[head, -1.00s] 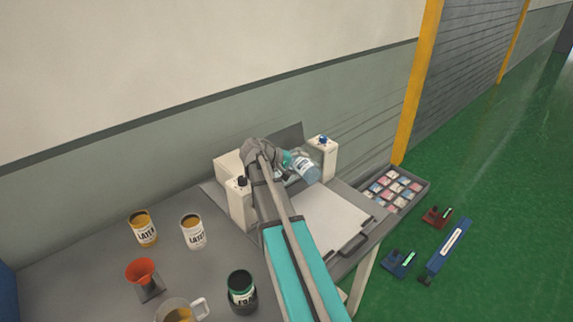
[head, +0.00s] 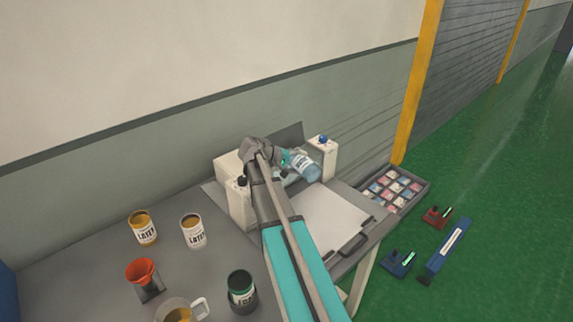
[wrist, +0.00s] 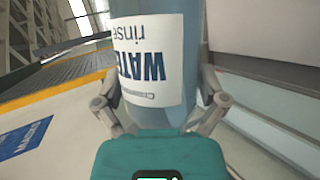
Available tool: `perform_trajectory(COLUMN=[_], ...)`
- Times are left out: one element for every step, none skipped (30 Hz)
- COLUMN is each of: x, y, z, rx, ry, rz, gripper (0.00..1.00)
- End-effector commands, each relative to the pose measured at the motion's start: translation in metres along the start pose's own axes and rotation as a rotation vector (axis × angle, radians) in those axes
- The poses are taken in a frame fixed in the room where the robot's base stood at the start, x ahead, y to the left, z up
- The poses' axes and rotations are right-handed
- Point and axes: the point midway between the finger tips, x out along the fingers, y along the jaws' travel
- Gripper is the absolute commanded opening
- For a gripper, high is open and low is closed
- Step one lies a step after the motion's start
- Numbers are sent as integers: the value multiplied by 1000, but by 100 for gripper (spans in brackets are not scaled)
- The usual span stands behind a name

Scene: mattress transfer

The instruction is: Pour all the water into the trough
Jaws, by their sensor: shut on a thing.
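A clear blue water bottle (head: 306,167) with a white label is tilted over the machine between two white posts. In the wrist view the bottle (wrist: 186,60) fills the middle, and its "WATER rinse" label reads upside down. My gripper (head: 288,161) is shut on the bottle, with one finger on each side of it in the wrist view (wrist: 158,98). The trough cannot be clearly made out; my arm and the bottle cover much of the space between the posts. The water level and any flow are too small to tell.
White posts (head: 323,157) flank the bottle closely. A pale flat board (head: 328,222) lies in front. A compartment tray (head: 417,184) sits right.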

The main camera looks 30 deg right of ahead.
Motion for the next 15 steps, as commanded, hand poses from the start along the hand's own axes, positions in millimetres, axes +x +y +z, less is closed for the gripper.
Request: perform_trajectory(x=[0, 0, 0, 0, 0, -1, -1, -1, -1, -1, -1, -1, -1, -1, -1], y=[0, 0, 1, 1, 1, 1, 1, 1, 1, 1, 1, 1, 1, 2, 2], z=[0, 0, 0, 0, 0, 0, 0, 0, 0, 0, 0, 0, 0, 0, 0], rx=[-2, -4, -6, -7, -8, -10, -12, -13, -15, -16, -18, -20, -21, -23, -25], ry=[-1, -2, -3, -4, -5, -6, -7, -7, -9, -9, -10, -11, -12, -13, -14], rz=[2, 3, 3, 4, 5, 5, 6, 6, 7, 8, 8, 9, 9, 10, 11], gripper=[30, 30, 30, 30, 30, 30, 30, 30, 30, 30, 30, 30, 30, 30, 30])
